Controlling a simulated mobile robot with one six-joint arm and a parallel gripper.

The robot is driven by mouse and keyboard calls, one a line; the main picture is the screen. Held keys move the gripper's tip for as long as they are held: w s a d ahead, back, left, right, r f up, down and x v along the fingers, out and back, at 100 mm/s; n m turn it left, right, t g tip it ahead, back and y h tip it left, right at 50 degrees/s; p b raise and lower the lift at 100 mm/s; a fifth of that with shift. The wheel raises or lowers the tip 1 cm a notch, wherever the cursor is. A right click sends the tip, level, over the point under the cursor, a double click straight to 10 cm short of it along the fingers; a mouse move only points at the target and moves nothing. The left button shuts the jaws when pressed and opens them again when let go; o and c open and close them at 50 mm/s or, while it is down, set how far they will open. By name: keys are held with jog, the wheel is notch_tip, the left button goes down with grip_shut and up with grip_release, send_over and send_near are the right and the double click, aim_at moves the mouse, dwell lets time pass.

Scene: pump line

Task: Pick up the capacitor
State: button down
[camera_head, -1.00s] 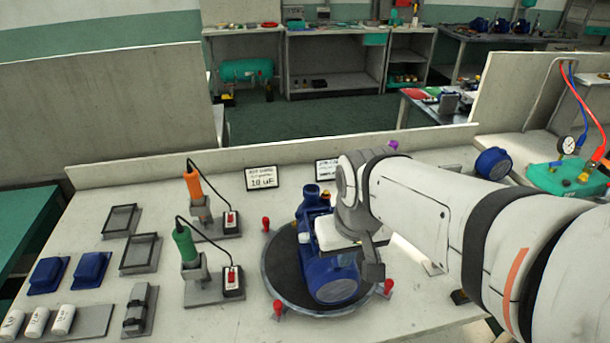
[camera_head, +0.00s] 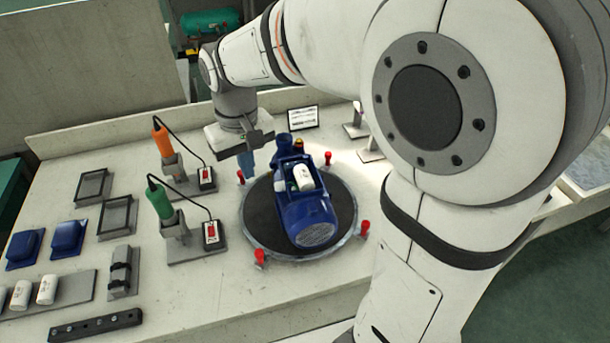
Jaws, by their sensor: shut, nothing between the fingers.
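One more white cylinder (camera_head: 303,178) lies in the open top of the blue pump (camera_head: 309,218), on the round dark turntable (camera_head: 262,232). My gripper (camera_head: 246,164) is shut and empty, pointing down behind and left of the pump. Its fingertips are small and partly unclear.
A green-handled tool (camera_head: 160,198) and an orange-handled tool (camera_head: 162,142) stand upright between the capacitors and the turntable. Blue covers (camera_head: 68,236), grey trays (camera_head: 92,185) and a black bar (camera_head: 96,325) lie at the left. The front bench surface is mostly clear.

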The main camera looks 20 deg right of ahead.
aim_at(304, 175)
dwell(0.3)
jog(key=c, duration=2.1)
grip_release()
jog(key=shift+d+r, duration=0.1)
jog(key=o, duration=0.5)
jog(key=shift+m, duration=0.8)
jog(key=d+p, duration=0.2)
jog(key=w+d+r+p, duration=0.1)
jog(key=p, duration=0.1)
jog(key=d+p, duration=0.2)
jog(key=shift+w+d+r, duration=0.25)
jog(key=shift+d+r, duration=0.05)
jog(key=shift+r, duration=0.05)
jog(key=shift+o, duration=1)
jog(key=shift+m, duration=0.7)
jog(key=d+p, duration=0.3)
jog(key=d, duration=0.2)
jog(key=shift+d+p, duration=0.15)
jog(key=shift+p, duration=0.25)
jog(key=shift+s+d+f+p, duration=0.15)
jog(key=shift+f+p, duration=0.25)
jog(key=shift+f, duration=1.7)
jog(key=shift+s+d+f+p, duration=0.15)
jog(key=shift+f+p, duration=0.2)
jog(key=shift+f, duration=1.75)
